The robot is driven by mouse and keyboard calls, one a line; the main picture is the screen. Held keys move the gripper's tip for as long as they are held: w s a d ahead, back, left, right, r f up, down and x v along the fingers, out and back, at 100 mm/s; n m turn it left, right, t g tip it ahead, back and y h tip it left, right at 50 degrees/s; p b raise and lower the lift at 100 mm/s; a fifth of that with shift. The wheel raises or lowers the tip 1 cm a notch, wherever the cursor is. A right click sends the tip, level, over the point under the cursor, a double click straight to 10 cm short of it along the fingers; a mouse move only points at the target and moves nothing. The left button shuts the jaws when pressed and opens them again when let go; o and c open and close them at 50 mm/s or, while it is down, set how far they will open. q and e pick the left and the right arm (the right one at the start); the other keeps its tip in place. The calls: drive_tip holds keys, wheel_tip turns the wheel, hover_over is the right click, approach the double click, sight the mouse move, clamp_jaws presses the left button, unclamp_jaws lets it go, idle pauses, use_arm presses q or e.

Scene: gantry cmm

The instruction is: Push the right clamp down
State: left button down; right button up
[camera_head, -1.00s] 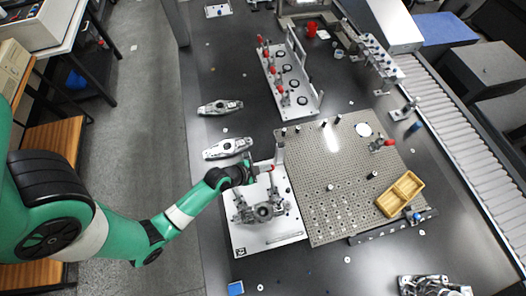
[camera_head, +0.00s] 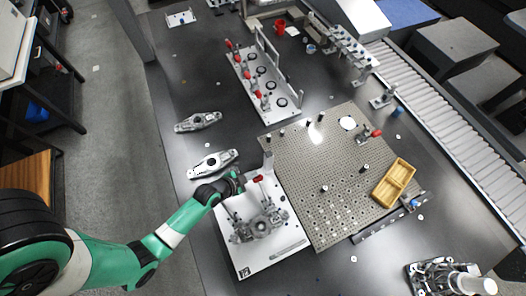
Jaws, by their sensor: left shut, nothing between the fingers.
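A white fixture plate (camera_head: 247,262) holds a grey metal casting (camera_head: 262,224). A clamp with a red handle (camera_head: 258,178) is at the plate's far edge, beside a grey upright block (camera_head: 267,160). The red handle lies roughly level in the picture; how far down the clamp is cannot be told. My left gripper (camera_head: 239,180) is shut and empty, just left of the red handle at the plate's far-left corner. Whether it touches the clamp is unclear. Parts of the clamp near the gripper are hidden. My right gripper is not in view.
A perforated plate (camera_head: 300,178) with black pegs and a yellow tray (camera_head: 380,188) adjoins on the right. Two loose metal parts (camera_head: 213,163) (camera_head: 198,122) lie farther back. A rack with red-handled clamps (camera_head: 270,105) stands behind.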

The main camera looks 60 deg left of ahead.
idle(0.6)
use_arm(q)
drive_tip(key=s+a+r+p, duration=0.3)
drive_tip(key=s+r+p, duration=0.2)
drive_tip(key=r, duration=0.5)
drive_tip(key=shift+s+r, duration=0.4)
drive_tip(key=shift+s, duration=0.45)
drive_tip(key=shift+a, duration=0.1)
